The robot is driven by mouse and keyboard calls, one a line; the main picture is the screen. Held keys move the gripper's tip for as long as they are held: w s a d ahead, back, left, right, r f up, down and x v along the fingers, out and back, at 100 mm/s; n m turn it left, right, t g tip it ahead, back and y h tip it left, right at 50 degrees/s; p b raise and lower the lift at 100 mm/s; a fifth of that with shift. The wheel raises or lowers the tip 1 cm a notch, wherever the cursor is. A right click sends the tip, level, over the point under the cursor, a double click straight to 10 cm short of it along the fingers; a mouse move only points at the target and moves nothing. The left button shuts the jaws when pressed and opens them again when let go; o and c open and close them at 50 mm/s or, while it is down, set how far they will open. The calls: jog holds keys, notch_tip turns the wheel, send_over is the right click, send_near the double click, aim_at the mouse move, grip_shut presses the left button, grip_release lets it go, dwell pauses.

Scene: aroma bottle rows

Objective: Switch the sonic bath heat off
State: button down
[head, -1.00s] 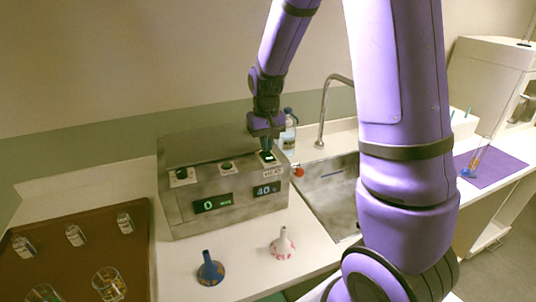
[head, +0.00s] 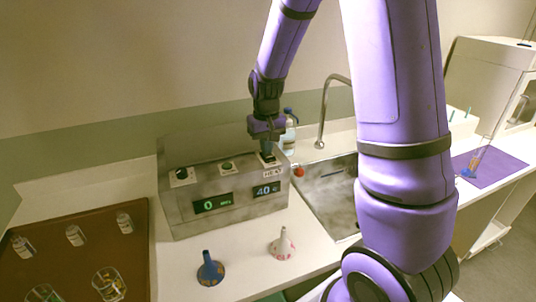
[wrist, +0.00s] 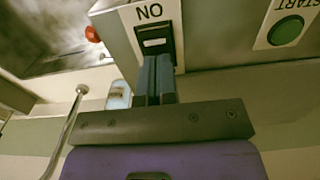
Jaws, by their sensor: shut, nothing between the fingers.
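The sonic bath (head: 235,227) is a grey metal box on the counter. Its displays read 0 and 40. The HEAT label (head: 273,172) is on its right top edge. My gripper (head: 268,156) points down at the heat switch there and hides most of it. In the wrist view, the black rocker switch (wrist: 154,44) sits on a white plate marked ON, seen upside down. My shut, empty fingers (wrist: 156,68) are at the switch's near end, touching or very close; I cannot tell which. The switch's exact tilt is unclear.
A sink (head: 330,195) and tap (head: 322,118) lie right. Blue (head: 210,270) and white (head: 283,245) funnels stand in front. A brown tray (head: 75,262) with glassware is left.

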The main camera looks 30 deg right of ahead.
jog(key=shift+r, duration=3.4)
jog(key=shift+s+a+r, duration=0.1)
jog(key=shift+s+r, duration=0.05)
jog(key=shift+r, duration=0.15)
jog(key=s+a+r+t, duration=0.1)
jog(key=s+r, duration=0.3)
jog(key=s, duration=0.4)
jog(key=s+a+r+n+t, duration=0.1)
jog(key=s+a+r+t, duration=0.1)
jog(key=s+r, duration=0.3)
jog(key=s+a+r+n+t, duration=0.1)
jog(key=s+a+r+t, duration=0.1)
jog(key=s, duration=0.9)
notch_tip(320, 180, up, 2)
jog(key=shift+s+a+r, duration=0.2)
jog(key=shift+a, duration=0.6)
